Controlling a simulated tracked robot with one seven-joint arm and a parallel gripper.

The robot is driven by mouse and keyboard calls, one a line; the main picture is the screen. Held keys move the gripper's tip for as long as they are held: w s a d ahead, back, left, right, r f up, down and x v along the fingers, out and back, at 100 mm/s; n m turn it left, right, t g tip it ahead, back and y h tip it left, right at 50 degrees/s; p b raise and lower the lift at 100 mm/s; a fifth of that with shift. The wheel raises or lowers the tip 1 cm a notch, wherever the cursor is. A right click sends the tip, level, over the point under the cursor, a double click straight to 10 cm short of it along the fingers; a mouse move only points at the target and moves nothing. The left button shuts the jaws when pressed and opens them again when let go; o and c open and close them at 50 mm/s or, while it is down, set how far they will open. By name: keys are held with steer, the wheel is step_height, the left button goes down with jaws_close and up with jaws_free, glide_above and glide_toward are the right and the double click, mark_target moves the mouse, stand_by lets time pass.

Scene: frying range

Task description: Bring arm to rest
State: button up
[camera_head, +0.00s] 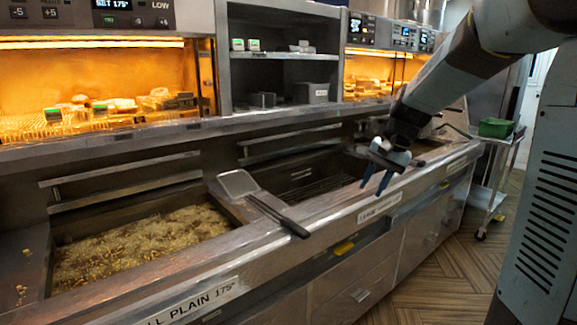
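My arm reaches in from the upper right of the head view. My gripper (375,187) hangs at its end with two blue-grey fingers pointing down. The fingertips are apart and nothing shows between them.
A fryer well (140,245) with bubbling oil and food is at the left. A flat metal tool (240,184) with a dark handle lies across the divider beside it. Heated shelves (100,85) stand behind. A trolley (490,190) with a green container (496,128) is at the right. Floor (445,275) is clear in front.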

steer(key=s+d+r+n+t+h, duration=0.1)
steer(key=s+r+n+t, duration=0.1)
steer(key=s, duration=1)
steer(key=s+d+r+n+t+h, duration=0.1)
steer(key=s+n+t+h, duration=0.1)
steer(key=s, duration=1)
steer(key=shift+s+r+n+h, duration=0.15)
steer(key=shift+r+n+h, duration=0.15)
steer(key=shift+r+n, duration=0.1)
steer(key=shift+c, duration=0.2)
